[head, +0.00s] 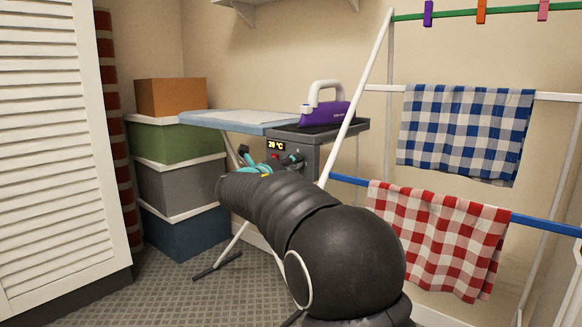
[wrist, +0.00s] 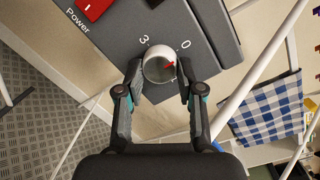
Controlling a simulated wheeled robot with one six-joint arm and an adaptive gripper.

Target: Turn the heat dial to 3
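The heat dial (wrist: 158,72) is a round knob with a pale rim on the dark grey front of the control box (head: 310,150). The printed 3 (wrist: 144,40) is at the dial's upper left. My gripper (wrist: 160,70) has one finger on each side of the dial, with what looks like a narrow gap at each side. In the head view my gripper (head: 265,167) is at the box front and hides the dial. The box display (head: 276,146) reads about 28 °C.
A red power switch (wrist: 93,9) is beside the dial. A purple iron (head: 325,114) rests on top, by the ironing board (head: 225,120). A drying rack with a red checked cloth (head: 440,235) and a blue one (head: 465,130) stands right. Stacked boxes (head: 180,185) stand left.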

